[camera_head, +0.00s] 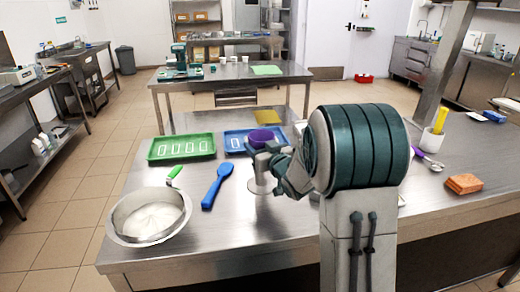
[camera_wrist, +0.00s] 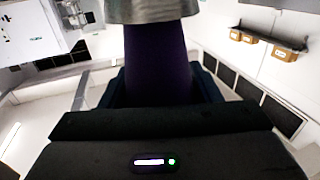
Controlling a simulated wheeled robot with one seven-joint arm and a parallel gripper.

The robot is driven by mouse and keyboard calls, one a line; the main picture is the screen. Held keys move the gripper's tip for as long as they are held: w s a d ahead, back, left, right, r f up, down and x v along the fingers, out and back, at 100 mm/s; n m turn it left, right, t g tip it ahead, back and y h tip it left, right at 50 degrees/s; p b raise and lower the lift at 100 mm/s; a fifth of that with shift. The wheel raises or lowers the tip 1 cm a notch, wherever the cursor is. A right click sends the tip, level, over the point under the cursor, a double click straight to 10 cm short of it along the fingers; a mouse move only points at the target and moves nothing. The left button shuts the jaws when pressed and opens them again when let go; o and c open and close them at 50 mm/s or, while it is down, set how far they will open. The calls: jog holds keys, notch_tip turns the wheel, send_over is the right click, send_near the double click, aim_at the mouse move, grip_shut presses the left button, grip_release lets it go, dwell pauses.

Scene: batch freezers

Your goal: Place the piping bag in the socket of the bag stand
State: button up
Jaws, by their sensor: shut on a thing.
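The purple piping bag (camera_head: 262,137) is upright, its wide purple top showing just above my gripper (camera_head: 270,153) in the head view. In the wrist view the dark purple bag (camera_wrist: 158,60) runs between the two fingers of my gripper (camera_wrist: 160,88), which is shut on it. The metal bag stand (camera_head: 258,178) is on the table directly below. A grey metal ring (camera_wrist: 152,10) meets the bag at the top edge of the wrist view. My gripper hides where bag and socket meet in the head view, so I cannot tell how deep the bag sits.
A blue tray (camera_head: 235,143) and a green tray (camera_head: 182,148) lie behind and left of the stand. A blue spatula (camera_head: 217,186) and a steel bowl (camera_head: 149,216) are nearer left. My arm covers the table to the right; a purple scoop (camera_head: 430,160) lies beyond it.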

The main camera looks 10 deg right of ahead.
jog(key=shift+f, duration=0.5)
jog(key=shift+f+b, duration=0.35)
jog(key=shift+b, duration=0.15)
jog(key=o, duration=1)
jog(key=shift+r, duration=0.15)
